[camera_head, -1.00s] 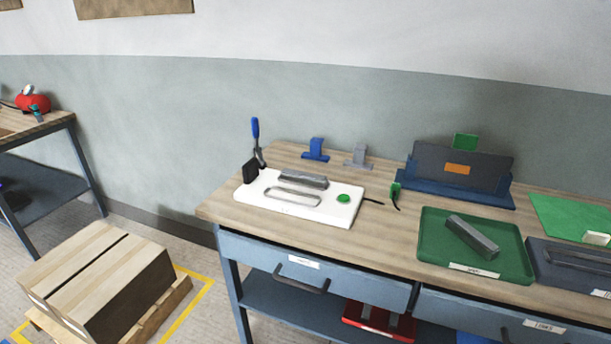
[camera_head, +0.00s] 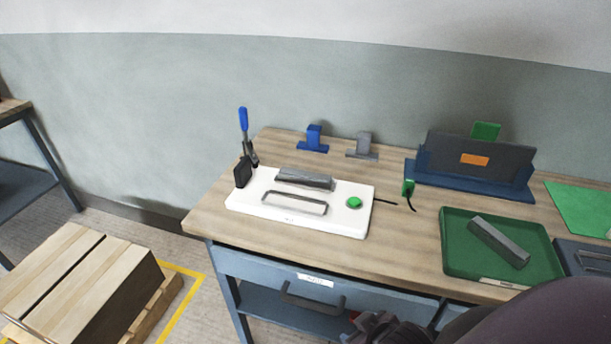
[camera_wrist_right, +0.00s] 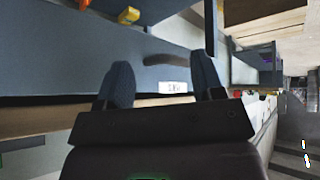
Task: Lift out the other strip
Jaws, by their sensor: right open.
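A grey strip (camera_head: 304,179) lies along the back of the white mould block (camera_head: 340,222) on the bench. In front of it on the block is a grey-rimmed long slot (camera_head: 294,203) that looks empty. Another grey strip (camera_head: 499,241) lies slantwise in the green tray (camera_head: 452,262). My right gripper (camera_head: 372,325) is low at the bottom edge of the head view, in front of the bench drawers and apart from both strips. In the right wrist view its two fingers (camera_wrist_right: 160,88) are spread with nothing between them. My left gripper is not in view.
A blue-handled clamp (camera_head: 244,140) stands at the block's left end, and a green button (camera_head: 353,202) sits at its right. Blue (camera_head: 314,140) and grey (camera_head: 363,146) stands are behind. A dark panel in a blue rack (camera_head: 470,185) stands back right.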

